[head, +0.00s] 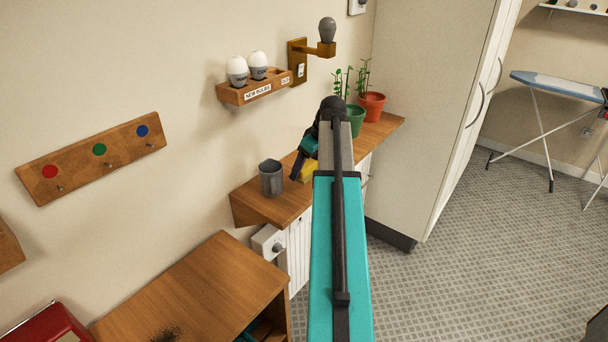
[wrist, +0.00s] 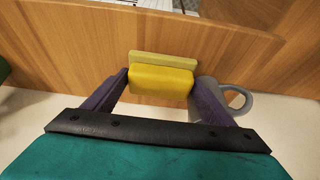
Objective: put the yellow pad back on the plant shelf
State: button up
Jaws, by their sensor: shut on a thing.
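The yellow pad (head: 309,171) is between the fingers of my gripper (head: 301,168), partly hidden by the arm in the head view. In the wrist view my gripper (wrist: 160,90) is shut on the yellow pad (wrist: 160,80), with one dark finger at each side. The plant shelf (head: 270,208) is a wooden board along the wall; it also shows in the wrist view (wrist: 75,50). The pad is over the shelf, between the mug and the plants. I cannot tell whether it touches the wood.
A grey mug (head: 270,180) stands on the shelf left of the pad, close to a finger in the wrist view. A green pot (head: 355,120) and a red pot (head: 372,106) with plants stand to the right. A bulb rack (head: 254,92) hangs above.

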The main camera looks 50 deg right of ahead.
jog(key=shift+w+d+f+p, duration=0.15)
jog(key=shift+f+p, duration=0.55)
jog(key=shift+f, duration=1.05)
jog(key=shift+f, duration=0.1)
jog(key=o, duration=1)
jog(key=b+v, duration=0.2)
jog(key=v, duration=1)
